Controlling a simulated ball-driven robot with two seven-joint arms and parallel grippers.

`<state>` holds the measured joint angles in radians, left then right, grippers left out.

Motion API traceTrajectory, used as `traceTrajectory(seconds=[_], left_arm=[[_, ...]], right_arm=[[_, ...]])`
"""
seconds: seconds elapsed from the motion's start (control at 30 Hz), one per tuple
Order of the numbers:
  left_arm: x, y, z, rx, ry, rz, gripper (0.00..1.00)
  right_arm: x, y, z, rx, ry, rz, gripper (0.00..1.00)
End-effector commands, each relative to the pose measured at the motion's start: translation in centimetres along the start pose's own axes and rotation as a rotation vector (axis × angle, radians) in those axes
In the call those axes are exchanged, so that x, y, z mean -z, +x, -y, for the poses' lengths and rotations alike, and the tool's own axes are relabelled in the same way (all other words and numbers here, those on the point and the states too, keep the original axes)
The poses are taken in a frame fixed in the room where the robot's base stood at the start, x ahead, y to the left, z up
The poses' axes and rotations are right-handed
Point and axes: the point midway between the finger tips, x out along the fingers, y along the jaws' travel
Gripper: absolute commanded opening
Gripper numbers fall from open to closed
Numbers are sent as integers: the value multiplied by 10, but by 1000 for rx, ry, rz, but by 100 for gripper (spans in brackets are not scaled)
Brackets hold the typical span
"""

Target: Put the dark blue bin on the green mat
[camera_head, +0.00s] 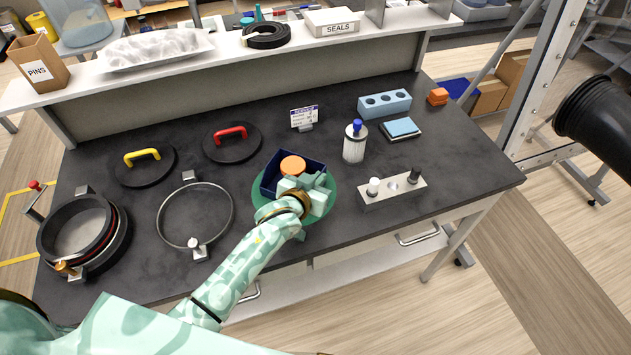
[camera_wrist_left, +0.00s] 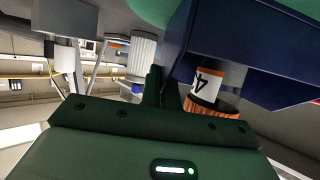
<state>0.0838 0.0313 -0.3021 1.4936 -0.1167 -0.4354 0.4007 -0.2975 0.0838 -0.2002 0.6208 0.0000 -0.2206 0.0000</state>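The dark blue bin (camera_head: 269,184) is over the green mat (camera_head: 262,203), inside its outline in the head view. An orange-topped round container (camera_head: 292,166) stands in the bin. My left gripper (camera_head: 304,187) is at the bin's near right side. In the left wrist view, its fingers (camera_wrist_left: 164,90) are close together on the rim of the bin wall (camera_wrist_left: 205,30). The container shows a label with a 4 (camera_wrist_left: 205,80). The mat (camera_wrist_left: 152,10) shows at the top edge. Whether the bin's underside touches the mat is hidden. My right gripper is not in view.
A metal ring (camera_head: 160,222) and lids with red (camera_head: 232,141) and yellow (camera_head: 145,165) handles lie left. The shelf (camera_head: 190,78) edges the back.

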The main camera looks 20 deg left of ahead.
Motion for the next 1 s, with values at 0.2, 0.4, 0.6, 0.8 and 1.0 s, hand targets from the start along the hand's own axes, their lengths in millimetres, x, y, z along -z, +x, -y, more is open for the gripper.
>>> traceTrajectory(seconds=[0.2, 0.4, 0.6, 0.8, 1.0], left_arm=[[0, 0, 0, 0, 0, 0, 0], [-1, 0, 0, 0, -1, 0, 24], [1, 0, 0, 0, 0, 0, 24], [3, -26, 0, 0, -2, 1, 24], [3, -74, 1, 1, 0, 1, 24]], right_arm=[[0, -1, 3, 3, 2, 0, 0], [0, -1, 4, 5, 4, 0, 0], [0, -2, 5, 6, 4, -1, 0], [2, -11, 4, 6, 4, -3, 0], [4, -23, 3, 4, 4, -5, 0]])
